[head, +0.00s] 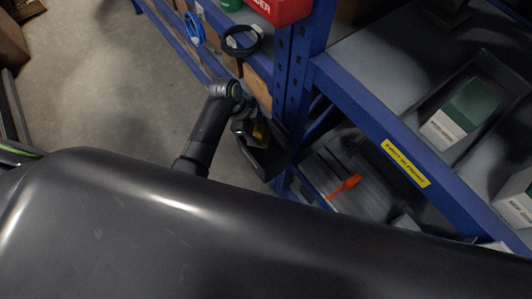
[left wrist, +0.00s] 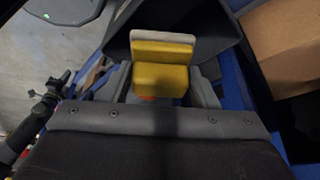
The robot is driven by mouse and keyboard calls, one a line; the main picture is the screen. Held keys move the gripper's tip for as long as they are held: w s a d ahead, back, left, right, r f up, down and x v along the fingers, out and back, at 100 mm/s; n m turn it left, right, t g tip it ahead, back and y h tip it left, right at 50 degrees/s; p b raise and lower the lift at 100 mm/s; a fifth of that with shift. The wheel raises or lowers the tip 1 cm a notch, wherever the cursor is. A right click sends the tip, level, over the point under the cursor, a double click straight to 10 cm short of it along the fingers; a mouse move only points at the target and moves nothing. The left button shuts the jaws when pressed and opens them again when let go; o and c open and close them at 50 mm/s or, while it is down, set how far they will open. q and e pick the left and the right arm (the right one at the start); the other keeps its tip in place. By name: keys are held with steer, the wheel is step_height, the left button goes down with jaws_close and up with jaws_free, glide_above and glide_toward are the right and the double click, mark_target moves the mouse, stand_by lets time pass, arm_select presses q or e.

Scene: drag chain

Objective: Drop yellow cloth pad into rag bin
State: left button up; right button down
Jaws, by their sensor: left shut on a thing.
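My left gripper (head: 247,127) reaches down beside the blue rack's post in the head view, where it is small and dark. In the left wrist view the left gripper (left wrist: 161,82) is shut on the yellow cloth pad (left wrist: 161,78), one grey finger at each side. The pad is a yellow block with a pale upper edge; a bit of it shows in the head view (head: 260,132). A dark open container (head: 266,162), seemingly the rag bin, lies just below the gripper. Its dark wall (left wrist: 213,48) shows behind the pad in the wrist view. My right gripper is out of view.
The blue rack (head: 365,112) fills the right, with green-white boxes (head: 462,115) and an orange item (head: 345,185) on its shelves. A cable coil (head: 243,41) hangs on it. A cardboard box (left wrist: 285,45) stands right of the pad. Grey floor (head: 100,80) is clear at left.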

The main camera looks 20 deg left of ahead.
arm_select(q)
steer(key=shift+f, duration=0.15)
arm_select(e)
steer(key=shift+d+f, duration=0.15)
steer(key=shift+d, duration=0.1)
arm_select(q)
steer(key=o, duration=1)
steer(key=shift+o, duration=0.2)
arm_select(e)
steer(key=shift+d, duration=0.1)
arm_select(q)
steer(key=v, duration=1.7)
steer(key=shift+a, duration=0.15)
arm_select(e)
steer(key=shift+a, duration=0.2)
